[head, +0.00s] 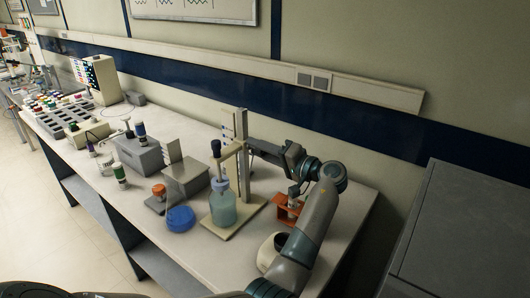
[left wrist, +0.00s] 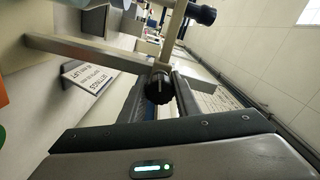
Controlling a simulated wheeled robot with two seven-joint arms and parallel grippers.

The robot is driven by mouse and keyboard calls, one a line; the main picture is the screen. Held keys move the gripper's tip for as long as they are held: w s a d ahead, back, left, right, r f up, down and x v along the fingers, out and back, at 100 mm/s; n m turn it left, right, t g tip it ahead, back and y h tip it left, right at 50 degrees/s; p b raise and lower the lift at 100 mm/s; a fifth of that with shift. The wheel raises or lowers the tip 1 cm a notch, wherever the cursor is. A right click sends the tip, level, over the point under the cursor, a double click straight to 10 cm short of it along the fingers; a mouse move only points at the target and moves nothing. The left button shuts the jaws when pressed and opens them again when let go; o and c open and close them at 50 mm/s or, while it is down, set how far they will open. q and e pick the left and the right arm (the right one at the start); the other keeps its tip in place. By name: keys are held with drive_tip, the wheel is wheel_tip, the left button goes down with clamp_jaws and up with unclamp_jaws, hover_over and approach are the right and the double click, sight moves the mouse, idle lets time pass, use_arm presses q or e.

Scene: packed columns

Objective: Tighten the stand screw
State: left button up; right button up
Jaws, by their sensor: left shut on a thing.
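The stand (head: 242,160) has a tall light metal column on a beige base, near the middle of the bench. A bottle of teal liquid (head: 222,208) stands on its base. My left gripper (head: 251,145) reaches the column from the right, at the height of the stand's arm. In the left wrist view a black ribbed screw knob (left wrist: 160,88) sits between the fingers of my left gripper (left wrist: 159,100), which is shut on it. A metal bar (left wrist: 85,53) runs left from the knob. A second dark knob (left wrist: 203,14) is above. My right gripper is not in view.
An orange rack (head: 288,209) stands on the right, close to my left arm. A white sign (left wrist: 90,77) shows behind the bar. The wall rises behind the bench.

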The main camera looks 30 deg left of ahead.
use_arm(q)
drive_tip(key=m, duration=0.2)
drive_tip(key=shift+m, duration=0.4)
drive_tip(key=o, duration=1)
drive_tip(key=shift+d, duration=0.15)
drive_tip(key=shift+d, duration=0.55)
drive_tip(key=d, duration=0.2)
drive_tip(key=d+b, duration=0.1)
drive_tip(key=d, duration=0.2)
drive_tip(key=shift+s+d, duration=0.25)
drive_tip(key=shift+d, duration=0.05)
